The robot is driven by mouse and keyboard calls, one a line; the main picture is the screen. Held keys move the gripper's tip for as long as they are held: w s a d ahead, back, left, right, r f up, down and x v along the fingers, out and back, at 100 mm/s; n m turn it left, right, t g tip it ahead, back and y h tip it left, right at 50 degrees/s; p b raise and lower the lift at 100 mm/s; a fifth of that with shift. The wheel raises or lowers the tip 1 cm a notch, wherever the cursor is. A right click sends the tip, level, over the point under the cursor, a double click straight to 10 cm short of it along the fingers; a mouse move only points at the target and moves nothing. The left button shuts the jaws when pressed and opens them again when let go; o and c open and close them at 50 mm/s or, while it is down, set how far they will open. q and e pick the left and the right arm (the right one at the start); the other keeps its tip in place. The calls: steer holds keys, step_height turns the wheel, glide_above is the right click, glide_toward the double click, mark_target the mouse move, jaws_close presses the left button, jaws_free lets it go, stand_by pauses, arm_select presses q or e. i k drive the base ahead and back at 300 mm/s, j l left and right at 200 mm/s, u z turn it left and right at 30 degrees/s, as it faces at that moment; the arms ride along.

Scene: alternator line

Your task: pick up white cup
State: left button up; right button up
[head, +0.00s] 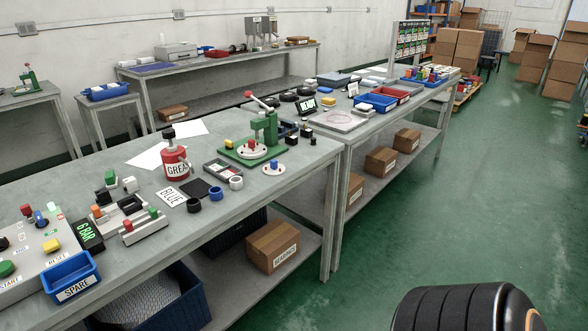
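A small white cup (236,183) stands on the near workbench (262,196), close to its front edge. It is small in the head view, and I cannot see into it clearly. A blue cup-like ring (216,193) stands just left of it, and a black one (194,205) further left. A white disc with a blue knob (273,169) lies to its right. Neither of my grippers shows. A black ribbed rounded part at the bottom right seems to be mine, well away from the white cup.
Behind the cup are a dark compartment tray (221,170), a green lever press (262,142) and a red grease can (175,160). A blue SPARE bin (71,277) sits at the bench's left end. Green floor (420,230) is open to the right.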

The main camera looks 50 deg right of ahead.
mark_target(236, 183)
steer(key=i+l+z, duration=0.1)
steer(key=z, duration=0.3)
steer(key=i+l+z, duration=0.1)
steer(key=z, duration=0.25)
steer(key=i+l+z, duration=0.1)
steer(key=z, duration=0.3)
steer(key=i+l, duration=0.15)
steer(key=i, duration=0.4)
steer(key=i+l, duration=0.15)
steer(key=i, duration=0.4)
steer(key=k+u, duration=0.75)
steer(key=u, duration=0.2)
